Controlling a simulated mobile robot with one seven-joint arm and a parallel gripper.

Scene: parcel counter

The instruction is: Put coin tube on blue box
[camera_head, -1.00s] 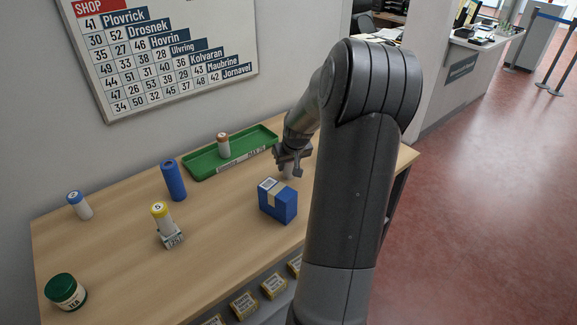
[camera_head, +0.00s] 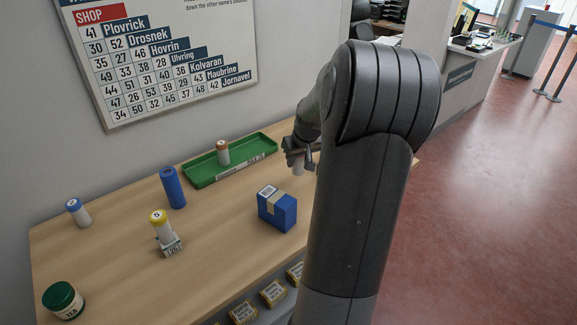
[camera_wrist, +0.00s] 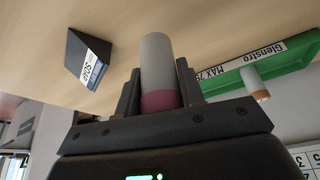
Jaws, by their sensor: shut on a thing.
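My gripper (camera_head: 299,162) is shut on a coin tube (camera_head: 299,169), pale with a maroon end. In the wrist view the coin tube (camera_wrist: 158,68) sits between the two fingers of my gripper (camera_wrist: 160,88), with its maroon end toward the palm. The blue box (camera_head: 277,208) stands on the counter, below and left of the held tube in the head view, with a pale label strip over its top and side. My arm hides part of the counter to the right.
A green tray (camera_head: 201,181) at the back holds an orange-capped tube (camera_head: 223,152). A blue cylinder (camera_head: 173,188), a yellow-capped tube (camera_head: 161,227) by a small number stand (camera_head: 172,246), a blue-capped tube (camera_head: 79,214) and a green tin (camera_head: 64,301) stand on the wooden counter (camera_head: 110,250).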

